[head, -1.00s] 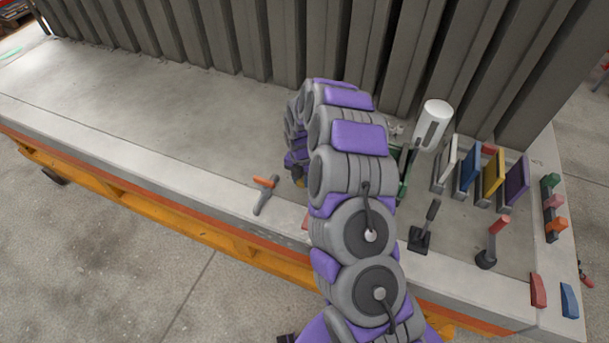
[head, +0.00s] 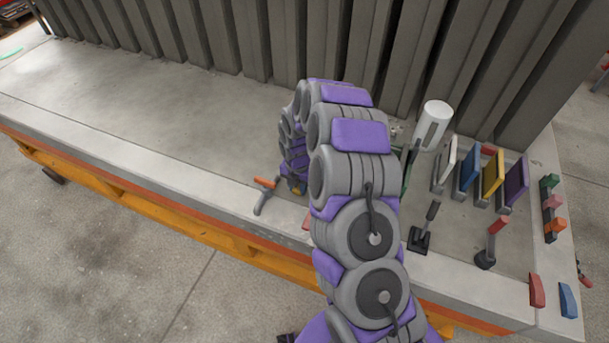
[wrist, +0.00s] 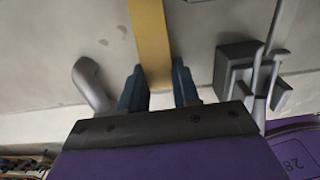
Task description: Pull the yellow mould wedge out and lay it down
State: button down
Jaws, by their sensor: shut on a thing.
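The yellow mould wedge (wrist: 152,40) shows in the wrist view as a flat yellow bar running up from between my fingers to the top edge. My gripper (wrist: 158,82) is shut on its near end, one blue finger on each side. The wedge's far end is out of the wrist view. In the head view my arm hides most of the gripper; a small yellow patch (head: 297,188) shows beside it, low over the concrete bed. I cannot tell whether the wedge touches the bed.
An orange-handled grey tool (head: 264,194) lies close left of my gripper. To the right stand a white cylinder (head: 433,124), upright coloured plates (head: 490,175), a black lever (head: 423,230) and a red-topped lever (head: 492,245). Ribbed grey panels (head: 250,45) stand behind. The bed's left (head: 150,110) is clear.

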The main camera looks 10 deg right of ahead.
aim_at(290, 208)
jog(key=shift+s+a, duration=0.8)
jog(key=shift+s, duration=0.35)
jog(key=shift+s+a+p, duration=0.3)
jog(key=shift+s+a, duration=0.3)
jog(key=shift+s, duration=0.25)
jog(key=shift+s+a+p, duration=0.25)
jog(key=shift+s+a, duration=0.3)
jog(key=shift+s, duration=0.25)
